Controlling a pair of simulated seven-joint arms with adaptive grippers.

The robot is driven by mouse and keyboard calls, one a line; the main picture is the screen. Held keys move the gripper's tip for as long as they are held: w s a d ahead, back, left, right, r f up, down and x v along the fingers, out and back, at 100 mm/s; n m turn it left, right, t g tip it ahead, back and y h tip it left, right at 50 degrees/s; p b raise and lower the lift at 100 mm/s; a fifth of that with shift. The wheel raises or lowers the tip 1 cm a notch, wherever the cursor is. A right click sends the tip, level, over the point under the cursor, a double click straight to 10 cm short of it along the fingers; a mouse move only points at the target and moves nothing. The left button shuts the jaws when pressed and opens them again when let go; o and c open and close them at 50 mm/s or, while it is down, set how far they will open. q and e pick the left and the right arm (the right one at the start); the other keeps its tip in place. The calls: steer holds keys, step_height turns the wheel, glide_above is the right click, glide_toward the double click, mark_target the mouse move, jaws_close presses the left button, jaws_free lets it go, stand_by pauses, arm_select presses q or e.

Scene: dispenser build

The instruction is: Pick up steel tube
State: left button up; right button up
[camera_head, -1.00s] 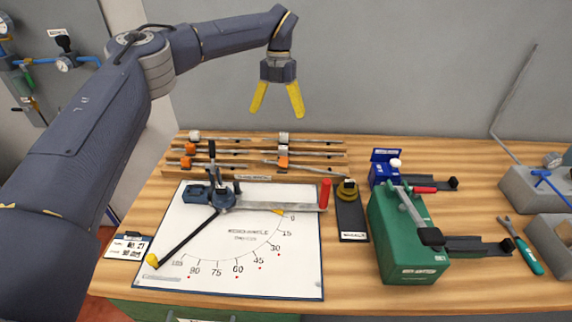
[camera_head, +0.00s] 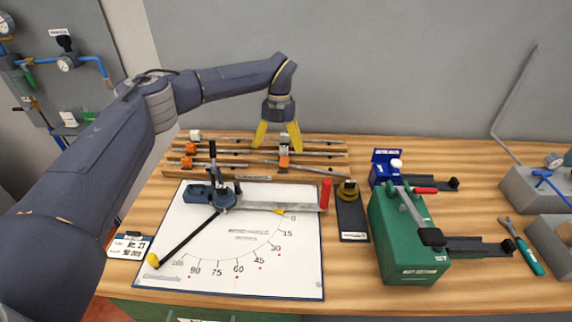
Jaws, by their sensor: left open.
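Several steel tubes (camera_head: 235,151) lie in parallel rows on a wooden rack (camera_head: 215,176) at the back of the bench. Some carry orange or white fittings. My left gripper (camera_head: 278,142) has yellow fingers, spread open and pointing down over the right half of the rack. Its fingers are around the place of a white and an orange fitting (camera_head: 284,161) in the picture. I cannot tell whether they touch a tube. Nothing shows held between the fingers. My right gripper is out of view.
A white angle-scale board (camera_head: 240,255) with a dark bending tool (camera_head: 222,197) and red-ended bar lies in front of the rack. A green machine (camera_head: 400,240) and blue block (camera_head: 385,170) stand right. A grey wall stands behind.

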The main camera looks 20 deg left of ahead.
mark_target(278, 162)
arm_select(q)
steer(key=f, duration=0.4)
steer(key=shift+s+f, duration=0.35)
steer(key=shift+f, duration=0.05)
jaws_close()
stand_by(0.5)
